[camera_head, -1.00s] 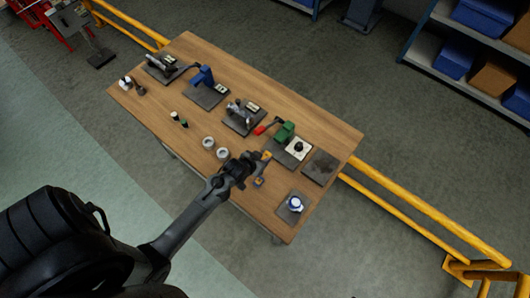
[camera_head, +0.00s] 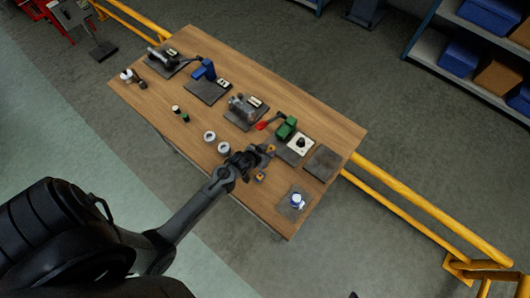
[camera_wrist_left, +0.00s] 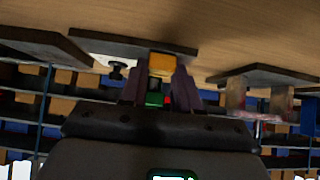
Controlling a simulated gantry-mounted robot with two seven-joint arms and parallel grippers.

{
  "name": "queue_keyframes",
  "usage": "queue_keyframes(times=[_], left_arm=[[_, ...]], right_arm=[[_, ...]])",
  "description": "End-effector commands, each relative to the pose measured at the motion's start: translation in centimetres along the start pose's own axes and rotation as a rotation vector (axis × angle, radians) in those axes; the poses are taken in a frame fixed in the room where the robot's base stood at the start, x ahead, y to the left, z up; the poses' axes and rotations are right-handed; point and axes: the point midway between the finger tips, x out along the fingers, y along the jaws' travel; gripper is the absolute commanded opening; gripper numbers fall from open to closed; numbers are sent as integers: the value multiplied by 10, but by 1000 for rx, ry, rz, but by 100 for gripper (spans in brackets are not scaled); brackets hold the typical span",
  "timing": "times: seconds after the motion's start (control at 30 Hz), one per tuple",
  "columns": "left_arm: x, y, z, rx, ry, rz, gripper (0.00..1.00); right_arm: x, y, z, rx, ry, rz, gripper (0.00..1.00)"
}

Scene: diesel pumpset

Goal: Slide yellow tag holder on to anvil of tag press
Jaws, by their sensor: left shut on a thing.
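My left gripper (camera_head: 264,153) is over the near right part of the table and shut on the small yellow tag holder (camera_head: 270,148). In the left wrist view the yellow tag holder (camera_wrist_left: 162,64) sits between the two dark fingers (camera_wrist_left: 160,88). A green press with a red handle (camera_head: 286,127) stands beyond the gripper, apart from it. Its green and red parts (camera_wrist_left: 155,99) show between the fingers in the wrist view. I cannot make out its anvil, or tell for sure that it is the tag press. My right gripper is not in view.
A white plate with a black knob (camera_head: 299,145) and a bare dark plate (camera_head: 323,163) lie right of the green press. Another small yellow piece (camera_head: 260,177) lies near the gripper. Two grey rings (camera_head: 223,149) are to its left. A blue press (camera_head: 205,70) stands farther left.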

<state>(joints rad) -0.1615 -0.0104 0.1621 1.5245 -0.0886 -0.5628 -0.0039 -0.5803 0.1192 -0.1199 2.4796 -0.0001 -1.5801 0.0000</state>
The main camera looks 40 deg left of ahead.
Motion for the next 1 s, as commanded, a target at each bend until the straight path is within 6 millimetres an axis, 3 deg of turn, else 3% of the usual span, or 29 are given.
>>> queue_keyframes(times=[0.23,1.0], left_arm=[[16,0,3,0,1,-1,14],[48,0,-30,0,1,0,14]], right_arm=[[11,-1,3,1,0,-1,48],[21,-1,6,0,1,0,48]])
